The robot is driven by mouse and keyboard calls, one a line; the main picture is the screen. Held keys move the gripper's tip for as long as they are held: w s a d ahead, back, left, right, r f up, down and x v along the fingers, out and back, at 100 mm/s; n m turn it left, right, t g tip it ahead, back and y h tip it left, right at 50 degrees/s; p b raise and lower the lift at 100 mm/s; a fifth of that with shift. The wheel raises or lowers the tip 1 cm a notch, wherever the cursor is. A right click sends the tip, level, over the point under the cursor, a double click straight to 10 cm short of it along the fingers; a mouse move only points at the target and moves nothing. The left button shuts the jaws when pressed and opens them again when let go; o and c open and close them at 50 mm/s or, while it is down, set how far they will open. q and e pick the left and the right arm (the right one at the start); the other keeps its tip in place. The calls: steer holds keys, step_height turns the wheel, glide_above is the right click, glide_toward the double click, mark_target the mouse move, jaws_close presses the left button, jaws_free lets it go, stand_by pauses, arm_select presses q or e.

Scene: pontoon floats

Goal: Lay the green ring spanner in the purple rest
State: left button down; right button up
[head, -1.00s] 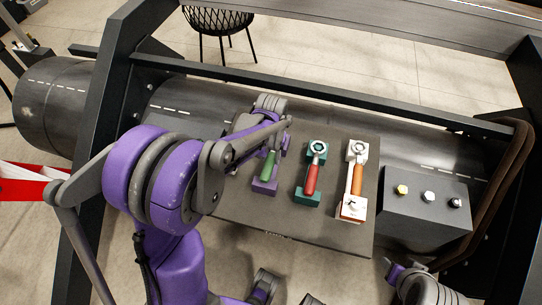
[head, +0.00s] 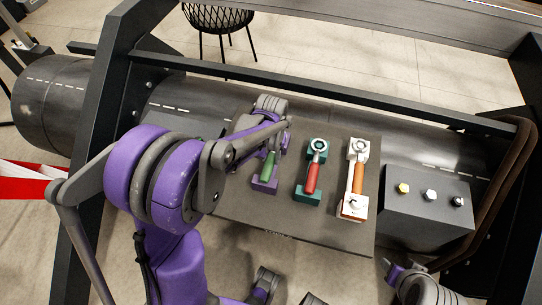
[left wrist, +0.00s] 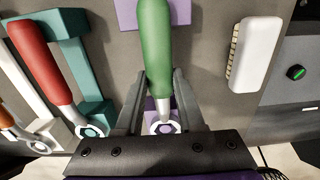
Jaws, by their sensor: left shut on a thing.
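The green ring spanner (head: 267,163) has a green handle, which shows large in the left wrist view (left wrist: 155,45), and a pale ring end. The purple rest (head: 264,186) lies under it on the dark board; the rest's two ends show beneath handle and ring in the left wrist view (left wrist: 125,14). My left gripper (left wrist: 158,104) is shut on the spanner near its ring end. The spanner is lined up over the rest; I cannot tell whether it touches. In the head view my left arm hides the ring end.
A red-handled spanner (head: 312,178) lies in a teal rest (head: 306,198), and an orange-handled one (head: 358,178) in a white rest (head: 351,212). A white block (left wrist: 257,52) lies beside the purple rest. A box with knobs (head: 425,220) stands right of the board.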

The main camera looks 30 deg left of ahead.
arm_select(q)
steer(key=shift+c, duration=2.2)
jaws_free()
step_height(320, 180, up, 11)
steer(key=p, duration=0.1)
steer(key=s+d+r+m+t+p, duration=0.1)
steer(key=s+d+t+p, duration=0.1)
steer(key=s, duration=0.5)
steer(key=s+d+r+m+t+p, duration=0.1)
steer(key=s+d+r+t+p, duration=0.1)
steer(key=s, duration=0.6)
steer(key=d+t, duration=0.1)
steer(key=d, duration=0.1)
steer(key=shift+s+d+r+m, duration=0.2)
steer(key=shift+s+d+m, duration=0.05)
steer(key=shift+d+m, duration=0.15)
